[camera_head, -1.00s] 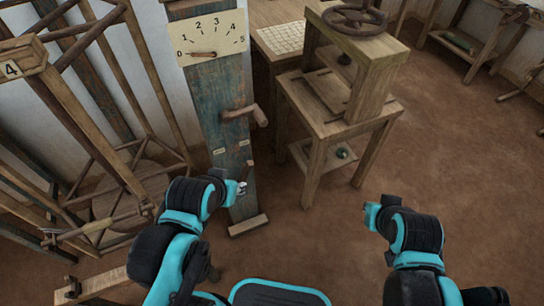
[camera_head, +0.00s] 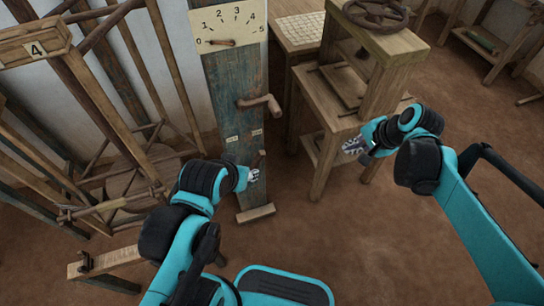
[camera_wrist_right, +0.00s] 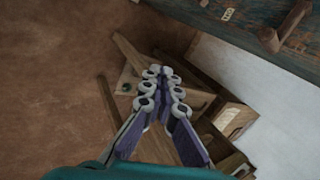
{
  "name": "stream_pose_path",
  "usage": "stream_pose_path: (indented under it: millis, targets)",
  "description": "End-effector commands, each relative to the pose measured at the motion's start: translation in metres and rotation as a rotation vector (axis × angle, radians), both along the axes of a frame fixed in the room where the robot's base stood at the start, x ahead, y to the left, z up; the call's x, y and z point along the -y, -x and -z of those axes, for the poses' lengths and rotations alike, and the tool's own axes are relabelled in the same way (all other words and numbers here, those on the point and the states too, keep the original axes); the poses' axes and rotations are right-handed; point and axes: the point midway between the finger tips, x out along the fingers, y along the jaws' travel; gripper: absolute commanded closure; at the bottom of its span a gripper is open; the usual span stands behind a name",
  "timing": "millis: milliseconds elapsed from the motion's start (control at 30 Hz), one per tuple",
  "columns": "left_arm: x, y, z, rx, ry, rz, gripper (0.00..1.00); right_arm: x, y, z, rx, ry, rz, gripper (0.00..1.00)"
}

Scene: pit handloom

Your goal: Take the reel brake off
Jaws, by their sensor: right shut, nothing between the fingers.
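A tall blue-grey post (camera_head: 230,95) stands at the centre of the head view. A small wooden lever (camera_head: 260,157) sits low on it, below two small pale labels (camera_head: 232,139), nearer the right one; I take it for the reel brake. My left gripper (camera_head: 253,174) is at the lever's lower end. Its fingers are too small to tell whether they are open or touching it. My right gripper (camera_head: 354,147) is shut and empty in front of the wooden press stand. Its closed fingers also show in the right wrist view (camera_wrist_right: 161,85).
A crank handle (camera_head: 262,102) sticks out from the post above the lever, under a 0 to 5 dial (camera_head: 228,24). The wooden reel frame (camera_head: 85,90) stands left, the press stand (camera_head: 345,95) right. Brown floor (camera_head: 330,235) is open in front.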

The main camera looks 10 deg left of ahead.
Motion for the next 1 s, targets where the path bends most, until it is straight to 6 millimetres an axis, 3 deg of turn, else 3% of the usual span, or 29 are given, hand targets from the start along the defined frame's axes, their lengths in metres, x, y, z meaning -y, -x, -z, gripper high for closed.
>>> stream_pose_path:
  millis: [33,200,367,500,633,800,1000]
  targets:
    - [0.0,0.0,-0.002,0.0,0.0,0.0,0.6,-0.01,-0.021,0.006,-0.049,-0.06,0.04,1.0]
    - [0.0,0.0,-0.006,0.0,0.0,0.0,0.6,-0.042,-0.074,0.039,-0.24,-0.263,0.179,1.0]
    - [0.0,0.0,-0.01,0.0,0.0,0.0,0.6,-0.07,-0.113,0.084,-0.441,-0.431,0.292,1.0]
    - [0.0,0.0,-0.013,0.0,0.0,0.0,0.6,-0.092,-0.133,0.133,-0.631,-0.553,0.374,1.0]
    - [0.0,0.0,-0.016,0.0,0.0,0.0,0.6,-0.108,-0.14,0.181,-0.809,-0.644,0.436,1.0]
    - [0.0,0.0,-0.018,0.0,0.0,0.0,0.6,-0.121,-0.133,0.234,-1.001,-0.713,0.486,1.0]
    - [0.0,0.0,-0.02,0.0,0.0,0.0,0.6,-0.127,-0.123,0.265,-1.115,-0.743,0.512,1.0]
